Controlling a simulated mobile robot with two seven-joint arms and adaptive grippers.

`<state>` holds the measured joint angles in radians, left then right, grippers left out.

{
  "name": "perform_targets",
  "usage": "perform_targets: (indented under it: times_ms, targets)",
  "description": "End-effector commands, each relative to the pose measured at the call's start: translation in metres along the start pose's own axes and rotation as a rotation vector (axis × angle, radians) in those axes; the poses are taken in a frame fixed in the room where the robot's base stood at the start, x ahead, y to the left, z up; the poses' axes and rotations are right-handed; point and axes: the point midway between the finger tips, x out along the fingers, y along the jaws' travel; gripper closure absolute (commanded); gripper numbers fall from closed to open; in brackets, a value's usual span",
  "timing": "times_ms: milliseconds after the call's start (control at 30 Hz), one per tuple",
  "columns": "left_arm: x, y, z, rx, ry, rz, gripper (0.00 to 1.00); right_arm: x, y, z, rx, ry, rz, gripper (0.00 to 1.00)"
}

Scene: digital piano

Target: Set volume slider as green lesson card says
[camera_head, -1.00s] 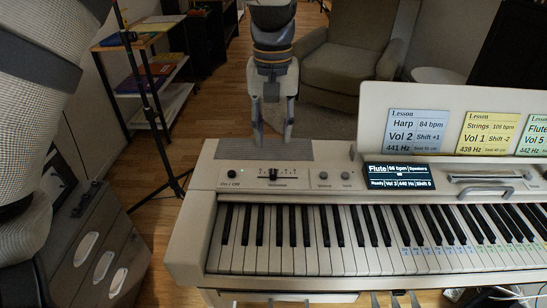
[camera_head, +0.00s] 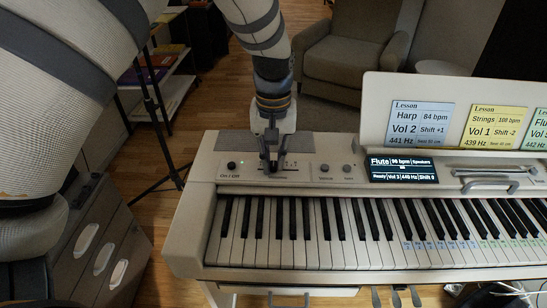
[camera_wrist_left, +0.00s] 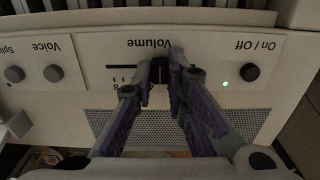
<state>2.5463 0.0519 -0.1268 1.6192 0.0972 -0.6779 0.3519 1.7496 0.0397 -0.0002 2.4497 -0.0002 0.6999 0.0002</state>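The volume slider (camera_wrist_left: 160,70) is a small dark knob in a slot on the piano's top panel, under the printed word Volume. My left gripper (camera_head: 270,165) points down at it in the head view and hides most of it there. In the left wrist view the fingers (camera_wrist_left: 162,68) are close together with the knob between them, and they appear to touch it on both sides. The green lesson card (camera_head: 537,130) is cut off by the right edge; it reads Flute and Vol 5. The display (camera_head: 403,169) shows Flute and a volume that looks like 3. My right gripper is not in view.
A blue card (camera_head: 419,125) and a yellow card (camera_head: 493,127) stand beside the green one on the music rest. The On / Off knob (camera_wrist_left: 250,72) and Voice knob (camera_wrist_left: 53,73) flank the slider. The keys (camera_head: 330,230) lie in front.

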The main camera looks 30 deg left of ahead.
Motion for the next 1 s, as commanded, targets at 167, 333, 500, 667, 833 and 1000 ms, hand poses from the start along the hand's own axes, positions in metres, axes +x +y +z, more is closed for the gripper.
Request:
perform_targets:
  times_ms: [167, 333, 500, 667, 833, 1000]
  targets:
    - [0.000, 0.003, 0.000, 0.001, 0.001, 0.000, 1.00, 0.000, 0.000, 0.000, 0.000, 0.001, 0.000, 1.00]
    - [0.000, 0.020, 0.000, 0.001, 0.000, -0.001, 1.00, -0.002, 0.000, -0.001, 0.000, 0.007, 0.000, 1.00]
    - [0.001, 0.020, 0.000, 0.000, -0.002, -0.001, 1.00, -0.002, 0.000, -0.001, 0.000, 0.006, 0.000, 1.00]
    - [0.001, 0.020, 0.000, 0.000, -0.002, -0.001, 0.67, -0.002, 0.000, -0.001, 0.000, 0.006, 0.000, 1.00]
    - [0.000, 0.020, 0.000, 0.000, -0.002, -0.001, 0.67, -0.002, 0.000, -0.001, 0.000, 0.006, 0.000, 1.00]
    - [-0.006, 0.020, -0.001, 0.000, 0.000, 0.000, 0.67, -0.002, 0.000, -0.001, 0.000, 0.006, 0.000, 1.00]
